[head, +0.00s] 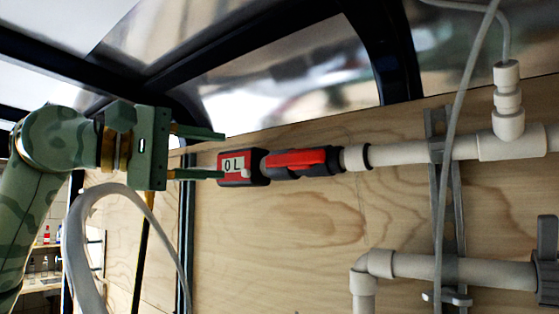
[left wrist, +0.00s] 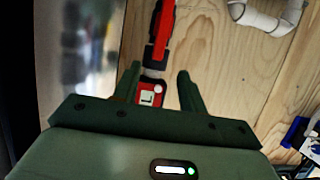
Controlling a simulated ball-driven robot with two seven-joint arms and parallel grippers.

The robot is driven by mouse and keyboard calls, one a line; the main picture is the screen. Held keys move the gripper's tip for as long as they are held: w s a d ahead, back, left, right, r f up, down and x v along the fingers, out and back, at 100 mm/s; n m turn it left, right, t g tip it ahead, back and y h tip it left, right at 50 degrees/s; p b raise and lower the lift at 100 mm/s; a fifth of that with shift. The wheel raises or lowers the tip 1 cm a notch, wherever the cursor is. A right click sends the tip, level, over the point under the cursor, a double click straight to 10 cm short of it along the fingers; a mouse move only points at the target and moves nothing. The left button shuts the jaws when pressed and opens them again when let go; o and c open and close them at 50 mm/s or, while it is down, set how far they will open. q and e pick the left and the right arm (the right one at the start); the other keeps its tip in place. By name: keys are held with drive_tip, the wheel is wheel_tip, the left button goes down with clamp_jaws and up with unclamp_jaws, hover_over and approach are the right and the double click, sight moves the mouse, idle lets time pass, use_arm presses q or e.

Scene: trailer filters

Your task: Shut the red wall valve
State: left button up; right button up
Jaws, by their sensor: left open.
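The red wall valve (head: 297,162) has a red handle on a black body. The handle lies along the pipe line, and it also shows in the left wrist view (left wrist: 164,25). A red and black block (head: 243,175) with a pale label reading "OL" sits at the valve's left end. My left gripper (head: 222,155) is open and empty, its fingers pointing right at the block's left end. In the left wrist view the block (left wrist: 150,96) appears between the two fingertips; contact cannot be told. My right gripper is not in view.
White pipe (head: 405,152) runs right from the valve to a tee (head: 508,128). A lower pipe (head: 415,266) and a grey vertical rail (head: 447,205) stand on the plywood wall (head: 280,245). A pale hose (head: 75,235) loops below my left arm. A dark window frame is above.

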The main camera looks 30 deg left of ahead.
sight(276, 161)
use_arm(q)
drive_tip(key=p+x, duration=0.1)
drive_tip(key=x, duration=1.1)
drive_tip(key=shift+w+d, duration=0.2)
drive_tip(key=shift+w, duration=0.1)
clamp_jaws()
